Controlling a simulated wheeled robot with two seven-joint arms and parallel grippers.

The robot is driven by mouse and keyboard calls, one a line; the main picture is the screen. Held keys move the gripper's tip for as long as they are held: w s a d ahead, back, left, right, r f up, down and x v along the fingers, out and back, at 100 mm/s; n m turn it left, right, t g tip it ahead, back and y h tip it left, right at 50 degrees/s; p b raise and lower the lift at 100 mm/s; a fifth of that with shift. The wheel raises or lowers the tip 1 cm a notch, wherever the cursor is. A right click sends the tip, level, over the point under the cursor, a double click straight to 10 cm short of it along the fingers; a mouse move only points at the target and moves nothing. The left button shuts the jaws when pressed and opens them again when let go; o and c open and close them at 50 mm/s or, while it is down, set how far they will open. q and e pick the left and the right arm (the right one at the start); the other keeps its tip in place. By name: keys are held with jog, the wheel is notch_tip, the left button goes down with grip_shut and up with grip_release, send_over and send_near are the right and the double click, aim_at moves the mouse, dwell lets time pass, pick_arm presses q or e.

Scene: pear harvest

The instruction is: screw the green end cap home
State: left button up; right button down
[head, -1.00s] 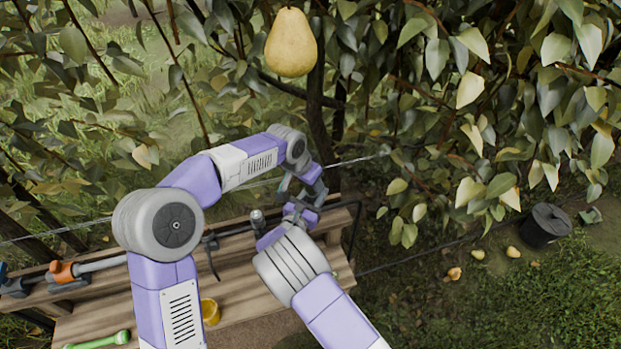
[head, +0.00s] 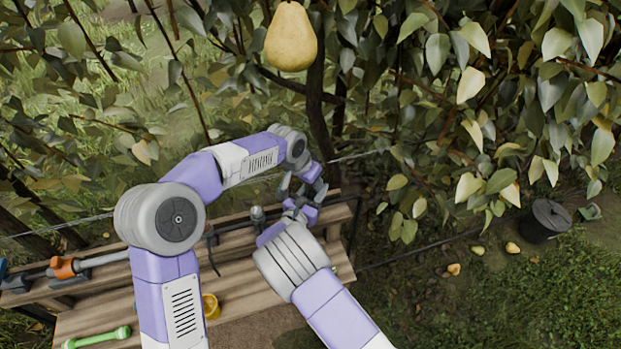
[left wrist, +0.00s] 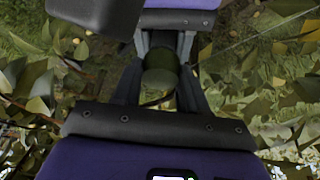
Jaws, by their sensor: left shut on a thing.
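In the left wrist view a dark green, rounded piece, which looks like the green end cap (left wrist: 161,62), sits between the fingers of my left gripper (left wrist: 158,78). My left gripper (head: 301,193) is shut on it over the back right of the wooden bench. My right gripper (head: 294,211) comes from below and meets it there. Its fingers show at the top of the left wrist view, close to the cap. What they hold is hidden. The cap cannot be made out in the head view, so its thread and seating are not visible.
The wooden bench (head: 110,288) carries a grey pipe with an orange fitting (head: 62,268), a yellow ring (head: 210,306) and a bright green tool (head: 97,338). A pear (head: 291,38) hangs above. Foliage crowds the back and right. A black bucket (head: 546,221) stands on the ground.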

pick_arm(q)
jog(key=shift+f, duration=0.3)
jog(key=shift+w+a+m+g, duration=0.1)
jog(key=shift+m+g, duration=0.2)
jog(key=shift+m, duration=0.6)
jog(key=m+g, duration=0.1)
jog(key=m, duration=0.2)
jog(key=m+g+h, duration=0.1)
jog(key=m, duration=0.2)
jog(key=shift+w+h, duration=0.2)
jog(key=shift+h, duration=0.1)
jog(key=m+g, duration=0.1)
jog(key=m, duration=0.1)
jog(key=m+g, duration=0.1)
jog(key=m, duration=0.2)
jog(key=shift+w+m, duration=0.2)
jog(key=shift+m, duration=0.1)
jog(key=m+g, duration=0.1)
jog(key=m, duration=0.1)
jog(key=shift+m+y, duration=0.4)
jog(key=o, duration=1)
